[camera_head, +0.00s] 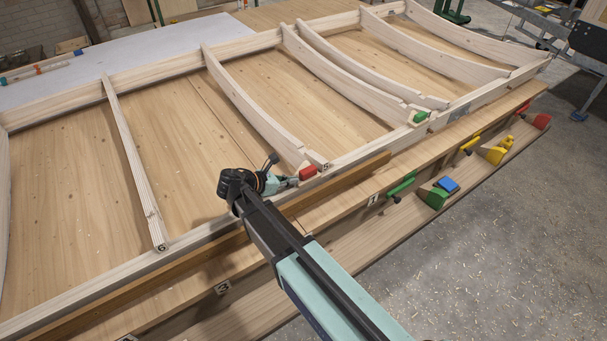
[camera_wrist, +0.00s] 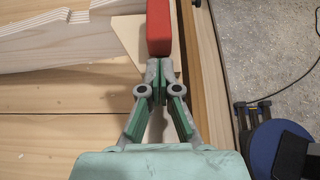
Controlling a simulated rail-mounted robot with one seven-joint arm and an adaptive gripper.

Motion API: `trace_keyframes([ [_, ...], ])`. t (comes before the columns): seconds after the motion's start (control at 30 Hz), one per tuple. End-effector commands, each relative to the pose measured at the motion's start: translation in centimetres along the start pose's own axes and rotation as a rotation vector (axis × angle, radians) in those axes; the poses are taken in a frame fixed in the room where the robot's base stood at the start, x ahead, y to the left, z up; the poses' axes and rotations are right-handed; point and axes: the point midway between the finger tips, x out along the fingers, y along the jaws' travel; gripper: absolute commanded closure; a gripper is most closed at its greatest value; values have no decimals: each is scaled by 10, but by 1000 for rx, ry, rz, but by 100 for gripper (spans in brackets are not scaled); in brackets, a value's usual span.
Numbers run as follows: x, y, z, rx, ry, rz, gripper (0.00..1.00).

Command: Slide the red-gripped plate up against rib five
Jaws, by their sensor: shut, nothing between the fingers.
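The red grip (camera_head: 308,172) stands by the near end of rib five (camera_head: 250,110), which has a "5" label beside it. In the wrist view the red grip (camera_wrist: 159,28) sits on a pale, pointed plate (camera_wrist: 128,36), partly hidden by the grip. Rib five (camera_wrist: 60,40) lies left of the plate there; I cannot tell whether they touch all along. My gripper (camera_head: 295,181) is shut and empty, low beside the long edge beam. In the wrist view its fingertips (camera_wrist: 159,68) are right at the near end of the red grip, touching or nearly so.
Rib six (camera_head: 135,160) stands to the left, with open panel between. Another plate with a green grip (camera_head: 420,117) sits by a farther rib. The edge beam (camera_head: 200,236) runs close along my gripper. Coloured tools and blocks (camera_head: 440,192) lie on the lower front ledge.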

Motion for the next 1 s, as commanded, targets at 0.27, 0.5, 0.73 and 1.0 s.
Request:
trace_keyframes([
  [0.27, 0, 0, 0, 0, 0, 0, 100],
  [0.5, 4, 0, 3, 0, 0, 0, 100],
  [0.73, 10, 0, 6, 0, 0, -1, 100],
  [1.0, 12, 0, 6, 0, 0, 0, 100],
])
